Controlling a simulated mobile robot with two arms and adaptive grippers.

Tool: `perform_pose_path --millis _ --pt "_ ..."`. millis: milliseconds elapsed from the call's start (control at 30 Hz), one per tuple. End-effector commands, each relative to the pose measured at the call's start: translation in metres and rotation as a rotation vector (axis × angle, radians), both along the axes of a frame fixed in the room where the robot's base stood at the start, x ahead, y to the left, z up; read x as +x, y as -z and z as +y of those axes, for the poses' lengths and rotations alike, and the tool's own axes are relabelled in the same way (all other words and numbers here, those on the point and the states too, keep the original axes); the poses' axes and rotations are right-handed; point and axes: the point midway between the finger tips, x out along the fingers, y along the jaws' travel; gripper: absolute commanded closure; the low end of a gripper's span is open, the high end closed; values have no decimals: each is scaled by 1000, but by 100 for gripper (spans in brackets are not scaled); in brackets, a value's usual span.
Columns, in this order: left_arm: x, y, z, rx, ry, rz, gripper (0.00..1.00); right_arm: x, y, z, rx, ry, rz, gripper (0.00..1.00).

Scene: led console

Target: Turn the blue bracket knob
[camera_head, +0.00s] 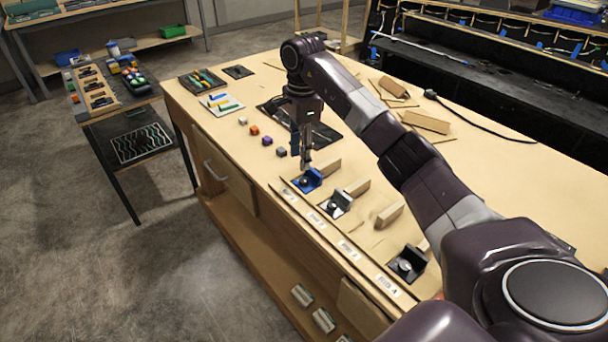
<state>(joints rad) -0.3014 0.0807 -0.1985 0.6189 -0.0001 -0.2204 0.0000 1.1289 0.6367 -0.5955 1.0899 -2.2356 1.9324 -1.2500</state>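The blue bracket (309,180) stands near the front edge of the wooden table (225,150), at the far end of a row of brackets. A small knob shows on its front and is partly hard to make out. My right gripper (305,167) points straight down, with its fingertips right at the top of the blue bracket. I cannot tell whether the fingertips touch the bracket or its knob, or how far apart they are. My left gripper is not in view.
Two black brackets with knobs, one in the middle (337,204) and one nearer (408,263), follow along the labelled front strip (348,250). Wooden blocks stand behind the brackets. Small coloured cubes, such as an orange one (255,130), lie left of my gripper.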

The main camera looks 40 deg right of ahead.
Motion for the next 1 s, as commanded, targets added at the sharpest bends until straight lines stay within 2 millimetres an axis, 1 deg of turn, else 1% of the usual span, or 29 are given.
perform_pose_path --millis 67,167,400,500,600,733,933,1000 --pt "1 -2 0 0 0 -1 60 -5 -1 -8 -19 5 21 64" --pt "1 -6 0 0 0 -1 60 -7 8 -10 -24 6 31 64" --pt "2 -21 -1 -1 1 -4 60 -7 46 -8 -21 5 29 64" --pt "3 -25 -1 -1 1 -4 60 -6 60 -8 -21 7 27 64" --pt "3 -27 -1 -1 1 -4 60 -6 69 -8 -21 6 25 64" --pt "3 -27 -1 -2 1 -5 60 -6 73 -9 -22 5 23 64" --pt "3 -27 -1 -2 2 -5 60 -5 74 -9 -22 5 23 64" --pt "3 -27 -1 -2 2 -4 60 -5 74 -9 -22 5 23 72"
